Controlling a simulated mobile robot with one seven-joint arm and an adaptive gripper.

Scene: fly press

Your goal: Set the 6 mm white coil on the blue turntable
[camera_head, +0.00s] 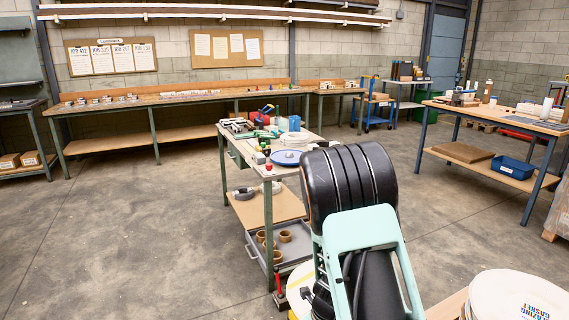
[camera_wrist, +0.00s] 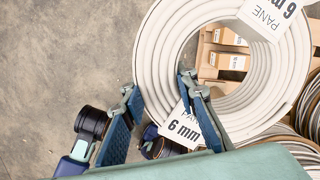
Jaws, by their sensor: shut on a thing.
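The white coil (camera_wrist: 160,52) fills the upper part of the wrist view as a thick ring of wound strip. Tags on it read "6 mm" and "PANE". My gripper (camera_wrist: 157,90) is shut on the coil's near-left side, one finger outside the ring and the other in its central opening. In the head view my own arm hides the gripper. The blue turntable (camera_head: 276,157) lies on the narrow bench in the middle of the head view, with a small grey piece on it.
The bench (camera_head: 313,137) also carries tools, small coloured items and a white stack. Wooden pieces (camera_wrist: 228,62) and other coils (camera_wrist: 308,105) lie under and beside the held coil. A white round-topped item labelled "gasket" (camera_head: 505,290) stands at lower right. Open concrete floor (camera_head: 120,220) lies left.

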